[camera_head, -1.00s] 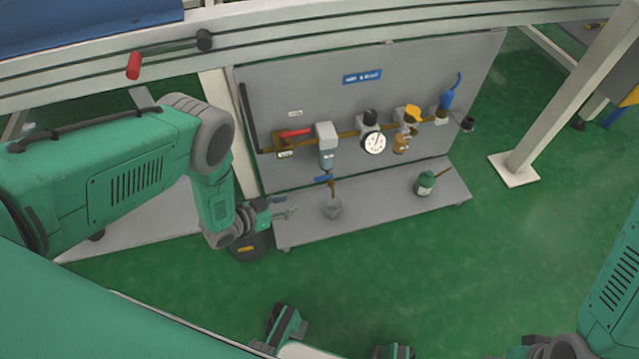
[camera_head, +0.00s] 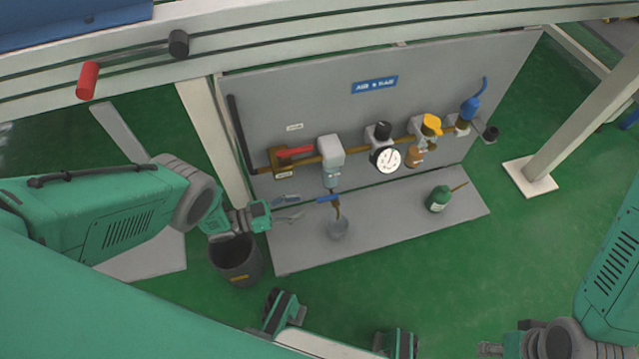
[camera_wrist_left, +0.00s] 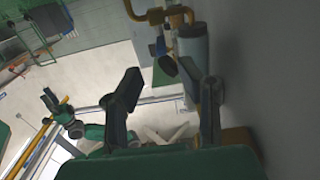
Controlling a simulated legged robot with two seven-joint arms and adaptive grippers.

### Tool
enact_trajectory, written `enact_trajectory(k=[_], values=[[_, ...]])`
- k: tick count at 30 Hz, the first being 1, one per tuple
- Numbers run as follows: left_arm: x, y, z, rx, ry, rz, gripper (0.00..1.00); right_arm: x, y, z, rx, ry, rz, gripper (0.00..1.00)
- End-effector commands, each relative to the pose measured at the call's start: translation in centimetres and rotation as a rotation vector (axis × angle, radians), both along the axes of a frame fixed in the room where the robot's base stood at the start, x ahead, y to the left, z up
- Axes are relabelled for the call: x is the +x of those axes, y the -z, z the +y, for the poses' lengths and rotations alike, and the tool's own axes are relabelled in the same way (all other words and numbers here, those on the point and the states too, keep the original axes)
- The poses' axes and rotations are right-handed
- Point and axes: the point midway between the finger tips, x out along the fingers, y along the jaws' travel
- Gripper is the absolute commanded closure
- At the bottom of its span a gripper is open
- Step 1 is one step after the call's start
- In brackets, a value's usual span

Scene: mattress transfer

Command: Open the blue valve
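Two blue handles show on the panel's piping. A small blue valve lever (camera_head: 327,198) sits under the grey filter unit (camera_head: 331,152), and a larger blue handle (camera_head: 471,107) stands at the pipe's right end. My left gripper (camera_head: 290,207) is open and empty, just left of the small blue lever and apart from it. In the left wrist view its two fingers (camera_wrist_left: 167,98) are spread, with a dark rounded part (camera_wrist_left: 168,66) beyond the gap. My right gripper (camera_head: 490,349) is low at the right, far from the panel; its finger state is unclear.
A red handle (camera_head: 295,152), a round gauge (camera_head: 386,160) and a yellow knob (camera_head: 432,124) line the pipe. A grey cup (camera_head: 338,229) and green container (camera_head: 438,199) are on the lower shelf (camera_head: 385,235). A dark bin (camera_head: 236,262) stands below my left wrist.

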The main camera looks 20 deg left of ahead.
Motion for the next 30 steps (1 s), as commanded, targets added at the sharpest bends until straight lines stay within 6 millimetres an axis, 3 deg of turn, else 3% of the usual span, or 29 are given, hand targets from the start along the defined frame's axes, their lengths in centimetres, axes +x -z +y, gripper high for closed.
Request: enact_trajectory(k=[5, 16, 29, 30], values=[[0.3, 0.0, -1.0, -0.003, 0.01, -0.006, 0.67, 0.0, 0.3, 0.0, -0.001, 0.001, 0.001, 0.6], [3.4, 0.2, -5.4, -0.008, 0.008, -0.004, 0.67, -0.1, 1.5, -0.1, -0.001, 0.001, 0.001, 0.6], [4.1, 0.1, -6.3, -0.006, 0.007, -0.003, 0.67, 0.0, 1.7, 0.0, 0.0, 0.001, 0.001, 0.6], [4.1, 0.1, -6.3, -0.006, 0.007, -0.003, 0.81, 0.0, 1.7, 0.0, 0.0, 0.001, 0.001, 0.6]])
